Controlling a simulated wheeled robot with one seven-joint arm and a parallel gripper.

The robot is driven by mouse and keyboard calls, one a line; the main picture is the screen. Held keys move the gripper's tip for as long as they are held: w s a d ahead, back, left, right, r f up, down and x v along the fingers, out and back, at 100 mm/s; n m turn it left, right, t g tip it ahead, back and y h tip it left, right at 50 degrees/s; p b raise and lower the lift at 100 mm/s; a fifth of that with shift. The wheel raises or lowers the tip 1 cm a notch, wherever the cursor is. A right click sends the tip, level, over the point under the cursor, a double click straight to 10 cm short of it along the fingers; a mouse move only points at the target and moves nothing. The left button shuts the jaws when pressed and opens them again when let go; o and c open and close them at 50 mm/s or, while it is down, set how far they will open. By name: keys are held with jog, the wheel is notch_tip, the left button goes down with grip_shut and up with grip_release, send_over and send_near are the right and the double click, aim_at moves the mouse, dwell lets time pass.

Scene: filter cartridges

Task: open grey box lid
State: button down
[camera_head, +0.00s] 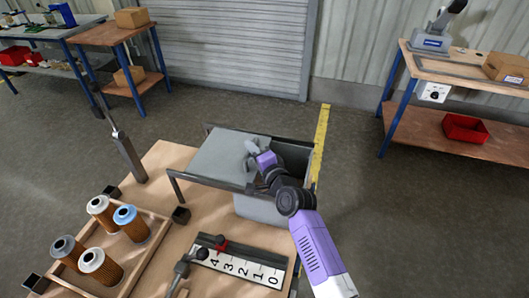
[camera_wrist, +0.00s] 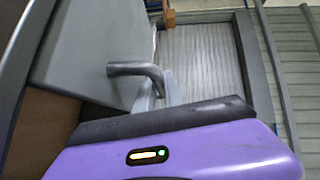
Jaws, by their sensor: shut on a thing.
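The grey box (camera_head: 262,208) stands at the right edge of the wooden table, inside a dark frame. Its flat grey lid (camera_head: 217,154) lies over the left part of the box top, and a dark gap (camera_head: 294,158) shows at the right. My gripper (camera_head: 253,150) is at the lid's right side, shut on the lid handle. In the wrist view the bent metal handle (camera_wrist: 135,69) stands out from the lid (camera_wrist: 90,45), with my gripper (camera_wrist: 160,92) at its end. The purple gripper body hides part of the fingers. The box's inside is mostly hidden.
A wooden tray (camera_head: 155,243) with several filter cartridges (camera_head: 131,222) stands at the left. A numbered strip (camera_head: 240,268) with a red piece (camera_head: 220,243) lies in front of the box. A dark post (camera_head: 130,157) rises behind the tray.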

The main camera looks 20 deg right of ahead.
jog(key=shift+w+a, duration=0.4)
jog(key=shift+a, duration=0.1)
jog(key=c, duration=1.5)
grip_release()
jog(key=shift+o, duration=0.2)
